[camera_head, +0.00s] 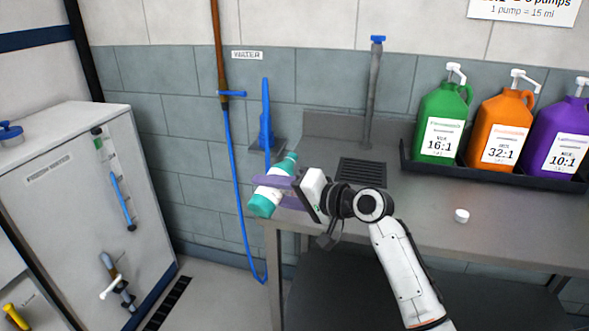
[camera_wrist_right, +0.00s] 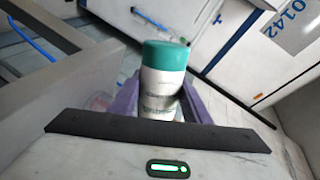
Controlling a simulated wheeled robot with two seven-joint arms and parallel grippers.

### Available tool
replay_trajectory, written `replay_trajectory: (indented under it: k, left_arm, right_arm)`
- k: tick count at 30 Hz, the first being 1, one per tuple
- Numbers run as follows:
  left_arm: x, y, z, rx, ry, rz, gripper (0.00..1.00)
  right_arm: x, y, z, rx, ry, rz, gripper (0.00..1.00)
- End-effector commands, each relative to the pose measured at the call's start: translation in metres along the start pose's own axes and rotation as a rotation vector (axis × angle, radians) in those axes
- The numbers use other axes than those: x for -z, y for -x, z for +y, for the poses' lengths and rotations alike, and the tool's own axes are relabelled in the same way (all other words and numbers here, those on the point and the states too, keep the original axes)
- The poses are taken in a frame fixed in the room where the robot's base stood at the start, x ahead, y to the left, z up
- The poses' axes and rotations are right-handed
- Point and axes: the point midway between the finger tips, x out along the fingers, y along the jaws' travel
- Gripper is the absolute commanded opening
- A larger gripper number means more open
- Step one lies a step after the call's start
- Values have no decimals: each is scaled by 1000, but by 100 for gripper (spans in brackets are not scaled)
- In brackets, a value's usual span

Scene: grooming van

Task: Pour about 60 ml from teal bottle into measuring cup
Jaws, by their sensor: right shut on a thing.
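The teal bottle (camera_head: 269,190), white with teal at both ends, is held tilted in the purple fingers of my right gripper (camera_head: 278,184). It is off the counter, near the counter's left front corner. In the right wrist view the bottle (camera_wrist_right: 160,82) sits between the purple fingers (camera_wrist_right: 158,103), its teal end away from the camera. The liquid inside is not visible. I cannot make out the measuring cup in the head view. A faint clear shape (camera_wrist_right: 99,102) left of the fingers in the wrist view is too unclear to name. My left gripper is not in view.
The grey counter (camera_head: 430,238) has a small white cap-like object (camera_head: 461,215) on it. A black tray (camera_head: 497,172) at the back right holds green, orange and purple pump jugs. A blue hose (camera_head: 233,190) hangs left of the counter. A white cabinet (camera_head: 75,210) stands at the left.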

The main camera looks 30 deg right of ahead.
Motion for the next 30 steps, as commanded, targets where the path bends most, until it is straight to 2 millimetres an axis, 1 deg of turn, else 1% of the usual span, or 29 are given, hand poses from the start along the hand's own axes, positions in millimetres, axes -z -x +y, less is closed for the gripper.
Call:
replay_trajectory:
  k: [1,4,12,30]
  left_arm:
    - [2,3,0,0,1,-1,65]
    - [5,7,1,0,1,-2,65]
    - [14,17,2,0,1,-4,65]
    - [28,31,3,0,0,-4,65]
  right_arm:
    - [1,1,-4,2,-24,-5,17]
    - [0,1,-6,0,-63,-17,17]
    - [0,1,-5,0,-143,-39,17]
    - [1,2,-10,1,-238,-64,17]
